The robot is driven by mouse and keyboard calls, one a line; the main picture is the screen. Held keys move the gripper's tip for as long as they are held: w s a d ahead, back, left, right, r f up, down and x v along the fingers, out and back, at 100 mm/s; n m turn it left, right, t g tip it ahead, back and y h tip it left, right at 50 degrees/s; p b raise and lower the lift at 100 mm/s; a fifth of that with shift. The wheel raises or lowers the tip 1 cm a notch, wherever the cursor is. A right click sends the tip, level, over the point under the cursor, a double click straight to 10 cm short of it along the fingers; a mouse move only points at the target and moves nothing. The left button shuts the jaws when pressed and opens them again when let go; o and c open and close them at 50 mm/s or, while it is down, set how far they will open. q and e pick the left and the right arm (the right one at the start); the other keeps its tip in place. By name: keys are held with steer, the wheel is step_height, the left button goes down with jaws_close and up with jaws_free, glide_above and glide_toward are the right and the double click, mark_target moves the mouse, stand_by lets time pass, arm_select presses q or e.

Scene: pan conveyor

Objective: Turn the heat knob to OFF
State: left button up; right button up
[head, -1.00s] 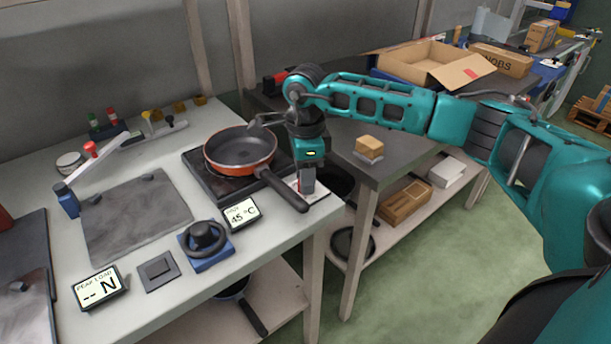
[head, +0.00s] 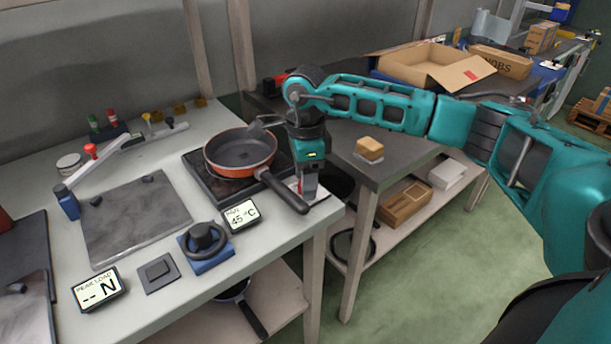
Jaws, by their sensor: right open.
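My right gripper (head: 307,190) points straight down at the right edge of the bench, beside the hot plate. It is open, with its fingertips low over a small pale panel (head: 322,195). A little red shows by the fingers. The heat knob cannot be made out; the gripper covers that spot. The black hot plate (head: 203,178) carries an orange-sided frying pan (head: 240,150), whose dark handle (head: 285,191) reaches toward the panel, just in front of the gripper. My left gripper is not in view.
A temperature display (head: 240,215) reading 45 °C stands in front of the hot plate. A black ring on a blue base (head: 206,260) and a peak load display (head: 99,289) stand further left.

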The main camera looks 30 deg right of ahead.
step_height(320, 180, up, 13)
steer(key=p, duration=0.1)
stand_by(0.4)
steer(key=shift+f, duration=0.1)
stand_by(0.3)
